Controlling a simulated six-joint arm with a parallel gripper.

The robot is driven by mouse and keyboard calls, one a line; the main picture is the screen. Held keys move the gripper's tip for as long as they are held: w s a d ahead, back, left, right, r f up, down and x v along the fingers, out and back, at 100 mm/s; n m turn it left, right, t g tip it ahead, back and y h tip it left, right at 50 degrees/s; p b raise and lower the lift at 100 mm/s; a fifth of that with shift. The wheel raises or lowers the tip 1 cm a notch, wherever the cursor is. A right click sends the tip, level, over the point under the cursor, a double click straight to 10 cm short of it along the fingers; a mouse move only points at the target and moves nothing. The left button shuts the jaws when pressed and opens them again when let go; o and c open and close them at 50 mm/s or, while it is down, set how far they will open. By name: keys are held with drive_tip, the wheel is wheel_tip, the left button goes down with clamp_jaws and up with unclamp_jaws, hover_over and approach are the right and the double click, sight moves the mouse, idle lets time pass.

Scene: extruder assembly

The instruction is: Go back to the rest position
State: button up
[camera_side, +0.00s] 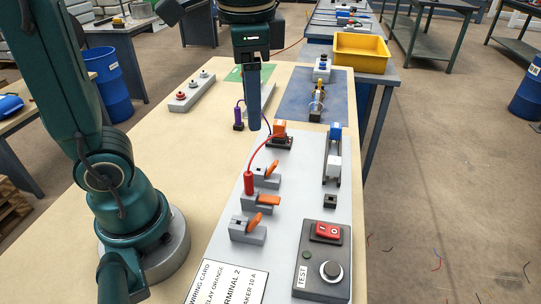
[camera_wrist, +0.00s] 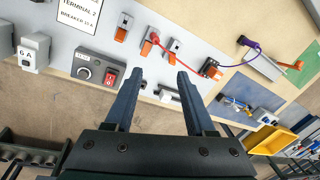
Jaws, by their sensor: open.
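My gripper (camera_side: 254,124) points down over the bench in the side view, near the far end of the grey wiring panel (camera_side: 225,233). In the wrist view my gripper (camera_wrist: 159,74) has its two dark fingers apart, with nothing between them. A red plug (camera_side: 249,183) stands at the middle of the terminal blocks with orange levers (camera_side: 268,199). Its red wire runs to an orange part (camera_side: 279,128) at the panel's far end. A purple plug (camera_side: 239,117) with a purple wire stands beside my gripper in the side view.
A test box (camera_side: 322,262) with a red switch and black knob sits at the panel's near right. A blue mat (camera_side: 290,98) holds small parts. A yellow bin (camera_side: 361,52) stands beyond it. Bare bench (camera_side: 175,150) lies left of the panel.

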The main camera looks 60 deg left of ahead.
drive_tip(key=s+d+f+n+t+h, duration=0.1)
drive_tip(key=s+f+n+t, duration=0.3)
drive_tip(key=f, duration=0.1)
drive_tip(key=shift+s+f+n+t+h, duration=0.3)
drive_tip(key=shift+s, duration=0.05)
